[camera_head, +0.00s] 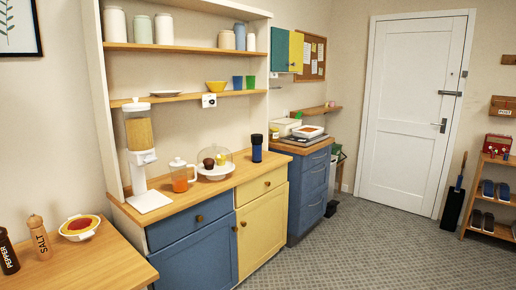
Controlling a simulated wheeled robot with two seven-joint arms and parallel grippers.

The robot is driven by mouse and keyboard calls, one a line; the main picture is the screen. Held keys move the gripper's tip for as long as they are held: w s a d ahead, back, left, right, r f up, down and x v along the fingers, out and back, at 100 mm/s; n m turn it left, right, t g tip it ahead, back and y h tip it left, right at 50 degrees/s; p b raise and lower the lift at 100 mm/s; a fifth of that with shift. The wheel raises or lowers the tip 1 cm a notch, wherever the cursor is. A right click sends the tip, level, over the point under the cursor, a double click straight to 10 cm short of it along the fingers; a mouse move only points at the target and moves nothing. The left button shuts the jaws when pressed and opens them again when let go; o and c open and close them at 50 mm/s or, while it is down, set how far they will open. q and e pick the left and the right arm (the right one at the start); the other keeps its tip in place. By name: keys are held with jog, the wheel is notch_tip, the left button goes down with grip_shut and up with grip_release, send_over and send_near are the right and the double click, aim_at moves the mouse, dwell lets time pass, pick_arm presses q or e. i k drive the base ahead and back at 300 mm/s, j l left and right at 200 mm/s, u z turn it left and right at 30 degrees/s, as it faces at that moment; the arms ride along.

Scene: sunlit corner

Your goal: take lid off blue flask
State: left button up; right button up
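The blue flask (257,152) stands upright on the wooden counter (215,192), near its right end. Its top part looks black and sits on the blue body; it is too small to make out the lid's edge. Neither of my grippers shows in the head view, and nothing touches the flask.
A glass-domed cake stand (217,172) is just left of the flask, then a glass jug of orange drink (180,177) and a cereal dispenser (141,155). A shelf (190,97) hangs above. The carpeted floor (365,240) in front is clear.

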aim_at(256, 149)
jog(key=i+l, duration=0.15)
jog(key=i, duration=0.3)
jog(key=i+l+u, duration=0.1)
jog(key=i, duration=0.35)
jog(key=i+l, duration=0.25)
jog(key=i, duration=0.2)
jog(key=i+l+u, duration=0.1)
jog(key=i, duration=0.35)
